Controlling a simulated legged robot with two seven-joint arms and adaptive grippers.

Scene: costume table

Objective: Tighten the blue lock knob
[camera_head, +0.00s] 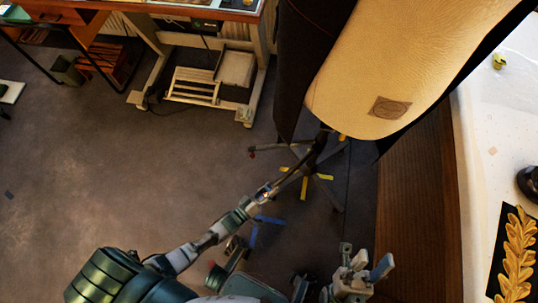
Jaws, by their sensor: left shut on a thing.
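My left arm reaches in from the lower left. Its small dark gripper (268,191) is at the dark stand (312,158) under the dress form. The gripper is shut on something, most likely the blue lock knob. The knob itself cannot be made out, as the fingers and wrist cover that spot. The tan dress form (400,60) leans over the stand at the upper right, with a brown patch on it. My right gripper (364,262) is low in the view beside the wooden table side, away from the stand; whether its fingers are apart is unclear.
The stand's splayed legs carry yellow marks. Blue tape (267,219) lies near them. The wood-sided table (487,110) at the right holds a gold leaf ornament (517,255). A desk (190,8) stands at the back. The grey floor (140,165) at left is open.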

